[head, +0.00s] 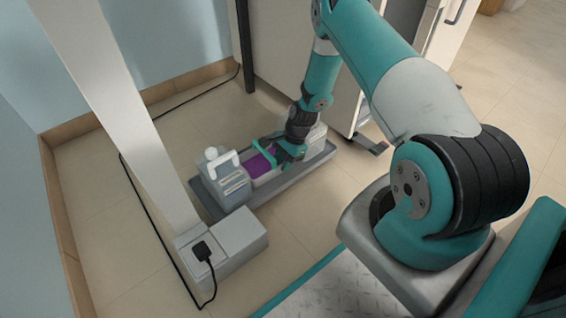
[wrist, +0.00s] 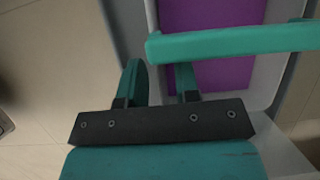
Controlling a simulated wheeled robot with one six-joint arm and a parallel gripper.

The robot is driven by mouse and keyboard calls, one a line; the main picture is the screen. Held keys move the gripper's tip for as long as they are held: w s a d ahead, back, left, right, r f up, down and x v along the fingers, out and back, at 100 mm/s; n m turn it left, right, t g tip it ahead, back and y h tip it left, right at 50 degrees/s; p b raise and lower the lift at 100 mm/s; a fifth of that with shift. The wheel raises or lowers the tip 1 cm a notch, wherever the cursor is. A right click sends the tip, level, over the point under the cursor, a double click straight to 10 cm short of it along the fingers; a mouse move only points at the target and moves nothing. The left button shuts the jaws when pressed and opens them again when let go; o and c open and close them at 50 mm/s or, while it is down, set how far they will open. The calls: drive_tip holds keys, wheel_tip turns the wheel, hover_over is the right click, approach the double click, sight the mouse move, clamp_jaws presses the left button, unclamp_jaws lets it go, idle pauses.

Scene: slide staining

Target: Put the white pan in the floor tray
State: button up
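The white pan (head: 266,177), with a purple inside, sits within the grey floor tray (head: 213,208) in the head view. In the wrist view, the purple inside (wrist: 215,78) shows with a teal bar (wrist: 235,42) crossing above it. My gripper (head: 285,150) reaches down at the pan's right part. In the wrist view, my gripper's fingers (wrist: 162,82) stand a small gap apart near the pan's left wall (wrist: 155,15), the right finger over the purple. Whether they touch or pinch the wall is unclear. My arm hides part of the pan.
A pale jug (head: 225,180) with a white handle stands in the tray's left end. Another pale container (head: 315,138) is at its right end. A white post on a block (head: 232,243) stands in front left.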

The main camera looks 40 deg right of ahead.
drive_tip(key=p+v, duration=0.8)
drive_tip(key=v, duration=0.4)
drive_tip(key=s+a+r+n, duration=0.1)
drive_tip(key=a+r+n, duration=0.65)
drive_tip(key=r, duration=0.65)
drive_tip(key=s+a+r+n, duration=0.2)
drive_tip(key=a+r+n, duration=0.3)
drive_tip(key=a+r, duration=0.65)
drive_tip(key=s+a+r+n, duration=0.4)
drive_tip(key=s+r+n, duration=0.2)
drive_tip(key=s, duration=0.4)
drive_tip(key=s+a+r+n, duration=0.4)
drive_tip(key=s+r+n, duration=0.2)
drive_tip(key=s, duration=0.4)
drive_tip(key=shift+s+r, duration=0.2)
drive_tip(key=shift+r, duration=0.7)
wheel_tip(320, 180, up, 50)
drive_tip(key=p, duration=4.9)
drive_tip(key=shift+f+p, duration=0.15)
drive_tip(key=shift+p, duration=0.15)
